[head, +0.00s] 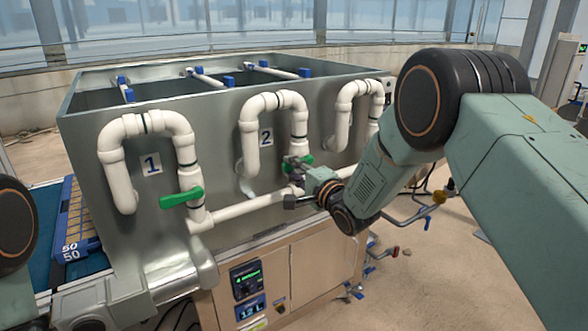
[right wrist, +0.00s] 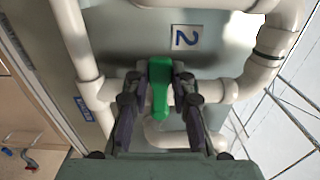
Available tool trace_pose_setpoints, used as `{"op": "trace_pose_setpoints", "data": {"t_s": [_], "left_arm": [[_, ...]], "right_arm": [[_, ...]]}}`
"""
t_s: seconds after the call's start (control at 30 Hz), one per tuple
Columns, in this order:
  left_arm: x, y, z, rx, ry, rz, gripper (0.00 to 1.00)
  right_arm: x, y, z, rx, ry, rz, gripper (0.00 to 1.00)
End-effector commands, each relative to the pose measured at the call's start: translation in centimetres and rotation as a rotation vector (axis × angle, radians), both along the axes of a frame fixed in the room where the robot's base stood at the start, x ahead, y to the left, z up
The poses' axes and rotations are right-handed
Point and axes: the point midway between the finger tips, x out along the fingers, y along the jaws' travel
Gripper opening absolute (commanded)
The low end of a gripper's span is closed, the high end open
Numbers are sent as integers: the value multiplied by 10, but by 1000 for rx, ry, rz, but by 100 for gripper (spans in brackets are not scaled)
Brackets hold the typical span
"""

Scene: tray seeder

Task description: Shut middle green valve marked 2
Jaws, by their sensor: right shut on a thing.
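The middle green valve (head: 304,160) sits on the white pipe beside the label 2 (head: 266,137), mostly hidden by my right gripper (head: 292,182) in the head view. In the right wrist view its green handle (right wrist: 160,88) lies between the two fingers of my right gripper (right wrist: 158,108), which is shut on it. The label 2 (right wrist: 186,38) is above it there.
Another green valve (head: 181,198) with its handle sideways is on the pipe by label 1 (head: 151,163). White pipes run along the front of the grey metal tank (head: 222,135). A control panel (head: 247,280) is below. A blue tray (head: 72,215) stands at the left.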

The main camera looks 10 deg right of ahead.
Motion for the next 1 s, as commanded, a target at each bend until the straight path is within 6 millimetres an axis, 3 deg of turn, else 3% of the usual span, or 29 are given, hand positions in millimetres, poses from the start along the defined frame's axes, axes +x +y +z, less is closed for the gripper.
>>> {"op": "trace_pose_setpoints", "data": {"t_s": [0.07,0.1,0.37,0.77,1.0], "left_arm": [[0,0,0,0,0,0,47],[0,0,0,0,0,0,47],[0,0,0,0,0,0,47],[0,0,0,0,0,0,47],[0,0,0,0,0,0,47]], "right_arm": [[0,3,0,0,0,8,0],[0,3,0,0,0,8,24],[0,1,1,0,-2,3,46],[-4,-2,1,0,-1,0,47],[-34,-13,1,3,1,-2,47]]}}
